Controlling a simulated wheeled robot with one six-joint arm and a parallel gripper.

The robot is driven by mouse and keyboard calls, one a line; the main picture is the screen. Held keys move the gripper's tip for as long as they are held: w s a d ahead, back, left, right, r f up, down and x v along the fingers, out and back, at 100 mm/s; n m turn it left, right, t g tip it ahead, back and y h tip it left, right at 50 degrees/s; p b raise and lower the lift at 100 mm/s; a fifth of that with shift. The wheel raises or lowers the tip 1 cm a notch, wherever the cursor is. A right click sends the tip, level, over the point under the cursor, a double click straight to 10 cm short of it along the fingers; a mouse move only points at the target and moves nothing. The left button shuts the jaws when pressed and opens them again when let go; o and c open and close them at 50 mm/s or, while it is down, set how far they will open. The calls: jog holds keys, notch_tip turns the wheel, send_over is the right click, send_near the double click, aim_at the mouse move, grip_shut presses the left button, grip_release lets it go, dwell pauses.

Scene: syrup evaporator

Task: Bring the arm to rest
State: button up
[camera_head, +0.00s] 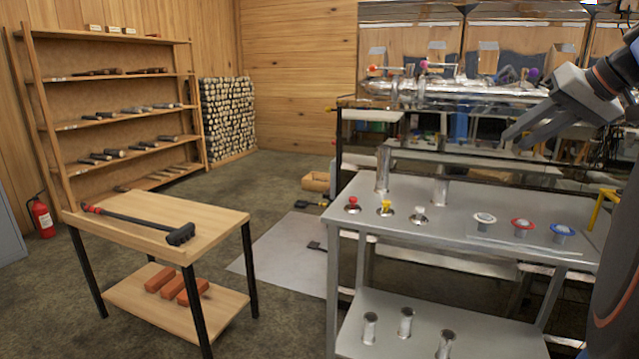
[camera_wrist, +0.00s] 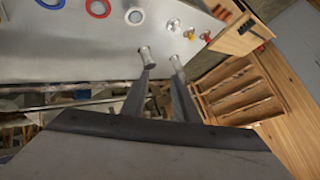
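My gripper (camera_head: 515,138) is at the right of the head view, raised over the back part of the grey metal table (camera_head: 470,263). Its fingers point left and down. In the wrist view my gripper (camera_wrist: 161,72) shows two dark fingers with a clear gap between them and nothing held. Two metal cylinders appear beyond the fingertips there; the frames do not show clearly how far off they are. Two upright metal cylinders, one left (camera_head: 383,168) and one right (camera_head: 441,191), stand at the back of the table.
The table bears red (camera_head: 353,203), yellow (camera_head: 386,207) and pale knobs, and white, red and blue rings (camera_head: 562,231). The shiny evaporator (camera_head: 440,92) stands behind. A wooden table (camera_head: 215,213) with a black-headed tool (camera_head: 140,222) is left.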

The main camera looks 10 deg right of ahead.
jog(key=s+a+f+g+h, duration=0.1)
jog(key=s+a+f, duration=0.2)
jog(key=a+f, duration=0.45)
jog(key=s+a+f+n+g, duration=0.1)
jog(key=s+a+f+g, duration=0.15)
jog(key=a+f, duration=0.5)
jog(key=s+a+f+g+h, duration=0.1)
jog(key=s+a+f, duration=0.35)
jog(key=f, duration=0.55)
jog(key=s+a+f+n, duration=0.2)
jog(key=s+f, duration=0.4)
jog(key=f, duration=0.4)
jog(key=shift+a+f+h, duration=0.35)
jog(key=shift+a+h, duration=0.05)
jog(key=shift+a, duration=0.15)
jog(key=shift+d+t, duration=0.15)
jog(key=shift+t, duration=0.1)
